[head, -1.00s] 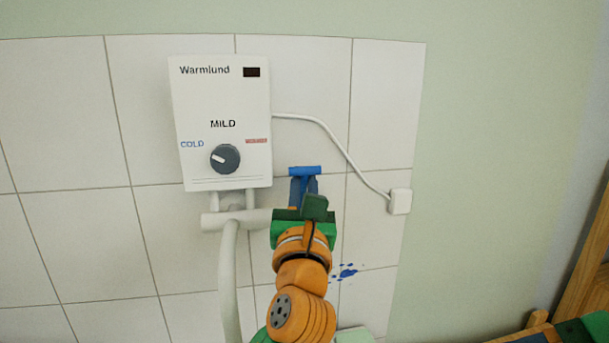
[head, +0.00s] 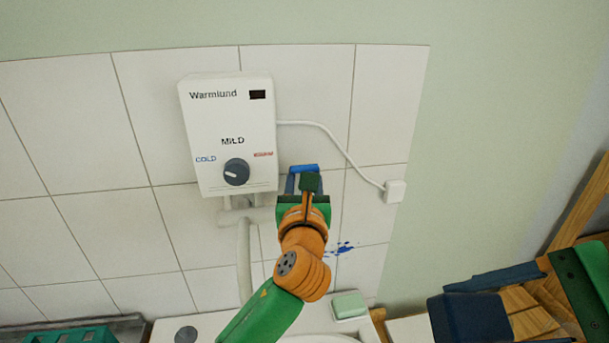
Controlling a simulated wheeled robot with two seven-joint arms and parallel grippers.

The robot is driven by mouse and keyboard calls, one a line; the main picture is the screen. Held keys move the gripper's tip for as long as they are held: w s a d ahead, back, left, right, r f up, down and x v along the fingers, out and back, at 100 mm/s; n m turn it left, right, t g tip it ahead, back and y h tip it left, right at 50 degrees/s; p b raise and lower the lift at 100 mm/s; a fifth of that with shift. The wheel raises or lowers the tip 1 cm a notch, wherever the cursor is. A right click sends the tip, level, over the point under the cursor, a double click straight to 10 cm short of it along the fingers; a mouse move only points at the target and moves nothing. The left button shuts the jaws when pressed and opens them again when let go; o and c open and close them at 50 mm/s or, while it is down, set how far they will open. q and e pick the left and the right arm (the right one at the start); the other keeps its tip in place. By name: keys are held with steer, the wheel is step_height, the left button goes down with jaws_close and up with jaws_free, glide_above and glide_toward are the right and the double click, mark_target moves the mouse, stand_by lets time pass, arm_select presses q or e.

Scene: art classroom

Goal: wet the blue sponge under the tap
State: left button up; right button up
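My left gripper (head: 303,182) is in front of the tiled wall, to the right of and below the white water heater, fingers pointing up in the picture. A bright blue bar, which looks like the blue sponge (head: 303,168), spans its two fingertips; the fingers stand apart at its ends. The tap shows as a white pipe (head: 244,262) running down from under the heater (head: 229,128); its lower end is hidden behind my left arm. My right gripper (head: 490,298) seems to be at the lower right, dark blue and partly cut off; its opening is unclear.
The heater's dark knob (head: 236,172) sits between COLD and a red label. A cable runs to a white wall box (head: 395,191). A white basin edge (head: 165,330) with a pale green block (head: 349,304) is below. A green crate (head: 85,336) stands lower left; wooden furniture (head: 585,205) is right.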

arm_select(q)
steer(key=shift+s, duration=0.1)
arm_select(e)
steer(key=shift+f, duration=0.1)
arm_select(q)
steer(key=shift+s+f, duration=0.1)
steer(key=shift+s, duration=0.2)
arm_select(e)
steer(key=shift+f, duration=0.15)
step_height(320, 180, down, 3)
steer(key=b, duration=0.3)
arm_select(q)
steer(key=s, duration=1.1)
steer(key=shift+f, duration=0.2)
